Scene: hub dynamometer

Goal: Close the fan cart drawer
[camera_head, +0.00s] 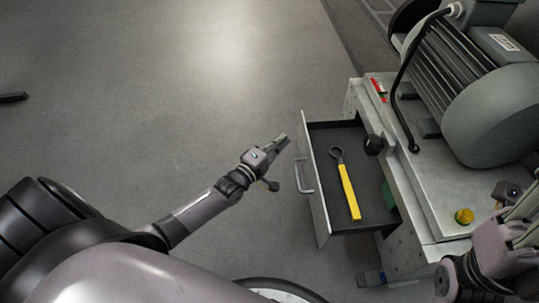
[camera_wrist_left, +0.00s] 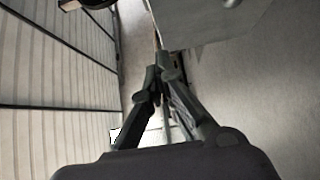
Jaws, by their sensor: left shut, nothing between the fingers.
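The fan cart drawer (camera_head: 313,190) stands pulled out to the left of the cart (camera_head: 425,222). Its grey front carries a bar handle (camera_head: 302,176) on the outer side. A wrench with a yellow handle (camera_head: 347,190) lies inside. My left gripper (camera_head: 283,139) is shut and empty, just left of the far end of the drawer front, with a small gap seen from above. In the left wrist view its fingers (camera_wrist_left: 160,75) meet beside a light grey panel (camera_wrist_left: 205,20). My right gripper (camera_head: 522,212) is partly cut off at the right edge, over the cart; its opening is unclear.
A large grey motor (camera_head: 490,110) with a black cable sits on the cart top. A green item (camera_head: 389,195) shows in the drawer. The floor at left is mostly clear.

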